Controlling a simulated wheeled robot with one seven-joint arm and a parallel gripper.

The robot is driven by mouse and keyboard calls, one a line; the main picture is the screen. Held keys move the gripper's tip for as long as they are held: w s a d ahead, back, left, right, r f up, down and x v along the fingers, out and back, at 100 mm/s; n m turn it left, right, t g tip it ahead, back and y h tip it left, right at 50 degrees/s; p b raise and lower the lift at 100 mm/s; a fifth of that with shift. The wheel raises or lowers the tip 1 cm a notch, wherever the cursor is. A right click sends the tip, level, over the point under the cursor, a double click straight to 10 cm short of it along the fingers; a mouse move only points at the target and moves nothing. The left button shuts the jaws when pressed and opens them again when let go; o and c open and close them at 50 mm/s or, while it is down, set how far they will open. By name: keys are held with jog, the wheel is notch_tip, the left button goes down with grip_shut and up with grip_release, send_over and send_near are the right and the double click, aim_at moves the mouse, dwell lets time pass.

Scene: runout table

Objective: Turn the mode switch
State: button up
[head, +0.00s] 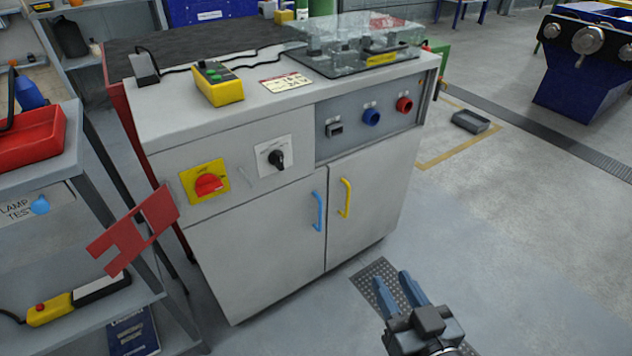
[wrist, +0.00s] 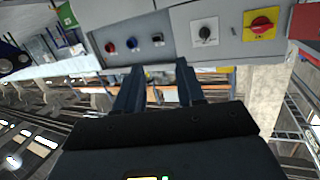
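The mode switch (head: 276,159), a black rotary knob on a white plate, is on the upper front of the grey cabinet (head: 258,240). It also shows in the wrist view (wrist: 205,32), upper right of centre, where the cabinet appears upside down. I cannot read its plate markings. My gripper (head: 392,278) is low in front of the cabinet's right side, well apart from the switch. Its two blue-grey fingers stand apart with nothing between them, as the wrist view also shows (wrist: 159,72).
A red rotary switch (head: 208,184) on a yellow plate is left of the mode switch. A grey panel with blue (head: 371,117) and red (head: 404,105) buttons is to its right. Blue (head: 318,212) and yellow (head: 345,198) door handles protrude below. A red bracket (head: 135,229) stands left.

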jog(key=w+a+f+n+y+b, duration=0.1)
jog(key=w+a+n+y+b, duration=0.15)
jog(key=w+a+b, duration=0.6)
jog(key=n+y+b, duration=0.2)
jog(key=y, duration=0.1)
send_near(281, 159)
jog(key=w, duration=0.1)
jog(key=shift+g, duration=0.4)
jog(key=shift+r+b+x, duration=0.15)
jog(key=shift+b+x, duration=0.15)
jog(key=shift+x, duration=1.6)
jog(key=shift+r+b+x, duration=0.15)
jog(key=shift+b+x, duration=0.15)
jog(key=shift+x, duration=1.65)
jog(key=shift+s, duration=0.15)
jog(key=shift+c, duration=0.3)
grip_shut()
